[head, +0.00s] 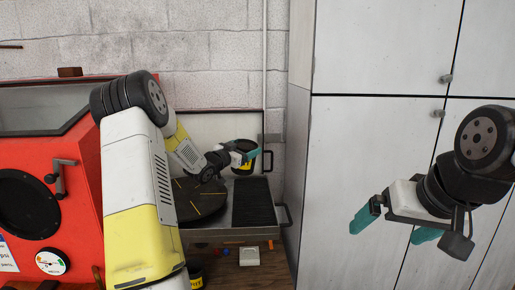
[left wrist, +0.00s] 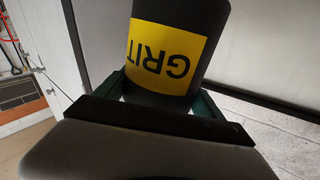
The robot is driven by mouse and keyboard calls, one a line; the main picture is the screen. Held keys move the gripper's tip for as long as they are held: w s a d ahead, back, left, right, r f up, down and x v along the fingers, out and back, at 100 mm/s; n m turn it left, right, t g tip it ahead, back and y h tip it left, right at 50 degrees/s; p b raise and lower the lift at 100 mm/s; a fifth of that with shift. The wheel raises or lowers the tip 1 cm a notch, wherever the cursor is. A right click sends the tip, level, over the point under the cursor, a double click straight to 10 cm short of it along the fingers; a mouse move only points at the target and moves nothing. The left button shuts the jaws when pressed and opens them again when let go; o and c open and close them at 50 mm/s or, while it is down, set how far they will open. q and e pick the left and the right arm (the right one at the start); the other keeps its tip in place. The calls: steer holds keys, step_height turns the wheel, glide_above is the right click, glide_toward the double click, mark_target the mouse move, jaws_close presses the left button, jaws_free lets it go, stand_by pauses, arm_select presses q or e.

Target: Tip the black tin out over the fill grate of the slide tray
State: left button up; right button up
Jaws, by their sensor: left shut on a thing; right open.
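The black tin (head: 246,145) has a yellow label reading GRIT, which fills much of the left wrist view (left wrist: 172,55). My left gripper (head: 244,156) is shut on the tin, with a teal finger on each side of it in the wrist view. The tin is held above the back of the slide tray (head: 228,236). The tray's dark ribbed fill grate (head: 253,203) lies just below and in front of the tin. The tin looks close to upright; its contents are not visible. My right gripper (head: 393,229) is open and empty, well to the right, before the cabinet.
A dark round disc (head: 200,203) with orange marks sits left of the grate. A red blast cabinet (head: 50,170) stands at left and grey cupboards (head: 375,140) at right. Another yellow-labelled tin (head: 196,280) and small parts (head: 249,257) sit on the bench in front.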

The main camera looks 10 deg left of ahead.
mark_target(244, 168)
arm_select(q)
step_height(244, 168, down, 2)
steer(key=m, duration=0.6)
steer(key=shift+w+a, duration=0.1)
steer(key=shift+a, duration=0.05)
steer(key=f+m, duration=0.1)
steer(key=m, duration=0.1)
steer(key=f+m, duration=0.2)
steer(key=m, duration=0.1)
steer(key=shift+d, duration=0.4)
steer(key=m, duration=0.1)
steer(key=f+m, duration=0.2)
steer(key=shift+s+d+f+m, duration=0.1)
steer(key=shift+s+d+m, duration=0.2)
steer(key=shift+d+m, duration=0.1)
steer(key=shift+s+d+f+m, duration=0.15)
steer(key=shift+d+f+m, duration=0.25)
steer(key=shift+m, duration=0.7)
steer(key=shift+s+d+f+m, duration=0.2)
steer(key=shift+d+f+m, duration=0.15)
steer(key=shift+m, duration=0.75)
steer(key=shift+s+d+f+m, duration=0.15)
steer(key=shift+d+f+m, duration=0.25)
steer(key=shift+m, duration=0.7)
